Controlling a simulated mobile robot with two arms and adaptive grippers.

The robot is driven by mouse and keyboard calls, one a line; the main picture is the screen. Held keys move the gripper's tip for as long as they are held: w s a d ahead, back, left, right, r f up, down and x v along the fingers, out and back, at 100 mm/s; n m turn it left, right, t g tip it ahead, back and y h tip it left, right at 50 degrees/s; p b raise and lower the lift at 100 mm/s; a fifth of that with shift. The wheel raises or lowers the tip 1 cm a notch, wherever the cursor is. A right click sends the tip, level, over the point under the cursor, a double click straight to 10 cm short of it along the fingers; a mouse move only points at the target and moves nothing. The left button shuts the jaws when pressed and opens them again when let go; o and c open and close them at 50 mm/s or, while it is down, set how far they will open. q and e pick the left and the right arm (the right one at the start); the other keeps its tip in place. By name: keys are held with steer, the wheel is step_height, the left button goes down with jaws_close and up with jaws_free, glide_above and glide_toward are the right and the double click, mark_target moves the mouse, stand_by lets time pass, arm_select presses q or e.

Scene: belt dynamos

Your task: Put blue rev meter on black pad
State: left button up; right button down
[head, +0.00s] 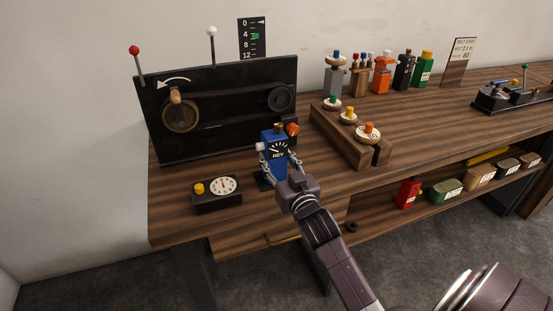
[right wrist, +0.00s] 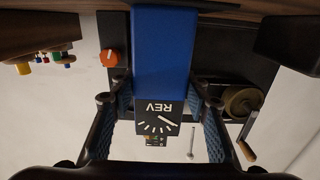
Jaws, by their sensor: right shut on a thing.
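The blue rev meter (head: 276,140) is upright, with a black dial marked REV. My right gripper (head: 280,166) is shut on it from the front. The right wrist view shows the meter upside down, its blue body (right wrist: 165,50) between two blue-padded fingers. A small dark patch on the bench, likely the black pad (head: 263,183), shows just left of and below the meter. My gripper and the meter hide part of it. I cannot tell whether the meter's base touches it. My left gripper is not in view.
A black panel (head: 215,140) with a crank wheel and an orange knob (head: 292,129) stands close behind the meter. A black box with a white dial (head: 218,196) is to the left. A wooden block (head: 345,148) with several knobbed discs is to the right.

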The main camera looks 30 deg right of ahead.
steer(key=shift+r, duration=0.1)
steer(key=c, duration=1.1)
jaws_free()
steer(key=shift+s, duration=0.25)
steer(key=b+v, duration=0.1)
steer(key=v, duration=1)
steer(key=shift+s, duration=0.25)
